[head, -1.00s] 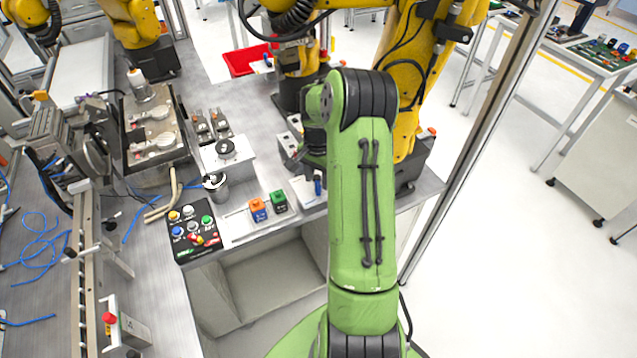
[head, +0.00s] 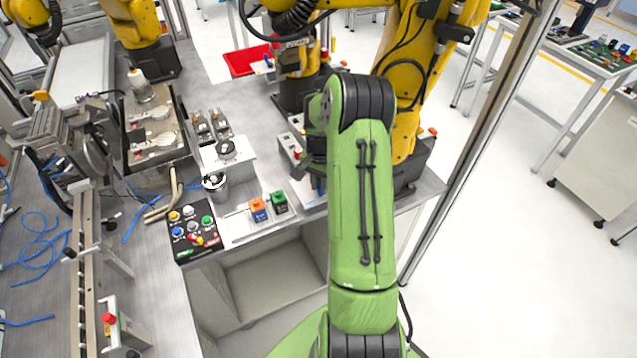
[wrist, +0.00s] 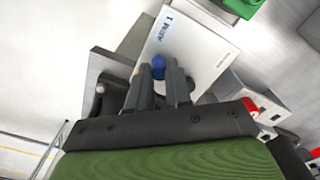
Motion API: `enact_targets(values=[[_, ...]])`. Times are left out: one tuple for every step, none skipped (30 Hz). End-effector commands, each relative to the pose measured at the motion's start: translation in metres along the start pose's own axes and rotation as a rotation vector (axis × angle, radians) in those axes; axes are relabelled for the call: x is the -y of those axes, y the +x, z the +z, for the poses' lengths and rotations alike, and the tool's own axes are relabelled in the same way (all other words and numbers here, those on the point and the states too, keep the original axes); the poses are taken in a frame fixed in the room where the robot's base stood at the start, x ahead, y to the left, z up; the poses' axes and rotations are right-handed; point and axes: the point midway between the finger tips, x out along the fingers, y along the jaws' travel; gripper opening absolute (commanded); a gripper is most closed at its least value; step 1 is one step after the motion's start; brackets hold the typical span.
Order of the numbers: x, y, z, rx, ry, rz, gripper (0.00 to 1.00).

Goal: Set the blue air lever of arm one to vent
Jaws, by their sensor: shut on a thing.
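In the wrist view the blue lever (wrist: 158,66) stands on a white plate (wrist: 196,50) marked "ARM 1". My gripper (wrist: 160,80) is at the lever, with its two dark fingers on either side of it. The fingers are shut on the lever, and only its blue top shows past the fingertips. Which marking the lever points to cannot be read. In the head view my green arm hides the gripper and most of the plate.
Orange (head: 258,210) and green (head: 280,202) blocks sit on a pale plate left of my arm. A black button panel (head: 193,231) is farther left. A large yellow arm (head: 415,80) stands close behind mine. A red tray (head: 247,61) lies farther back.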

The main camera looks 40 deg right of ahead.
Motion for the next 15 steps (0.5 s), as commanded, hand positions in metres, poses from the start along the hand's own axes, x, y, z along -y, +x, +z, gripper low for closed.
enact_targets(values=[[-0.0026,0.0009,-0.0032,-0.005,-0.059,0.000,0.00],[-0.0045,0.0011,-0.0047,-0.004,-0.101,0.000,0.00],[-0.0062,0.0012,-0.0063,-0.003,-0.154,0.000,0.00],[-0.0076,0.0011,-0.0076,-0.003,-0.190,0.000,0.00],[-0.0084,0.0010,-0.0087,-0.003,-0.224,0.000,0.00],[-0.0096,0.0008,-0.0101,-0.003,-0.261,0.000,0.00],[-0.0102,0.0006,-0.0109,-0.003,-0.282,-0.001,0.00],[-0.0107,0.0004,-0.0116,-0.003,-0.298,-0.001,0.00],[-0.0111,0.0001,-0.0121,-0.003,-0.312,-0.001,0.00],[-0.0113,0.0000,-0.0123,-0.003,-0.318,-0.001,0.00],[-0.0114,-0.0002,-0.0124,-0.003,-0.320,-0.001,0.00],[-0.0114,-0.0003,-0.0123,-0.003,-0.320,-0.001,0.00],[-0.0114,-0.0004,-0.0123,-0.003,-0.319,-0.001,0.00],[-0.0114,-0.0004,-0.0123,-0.003,-0.319,-0.001,0.00],[-0.0115,-0.0004,-0.0123,-0.003,-0.318,-0.001,0.00]])
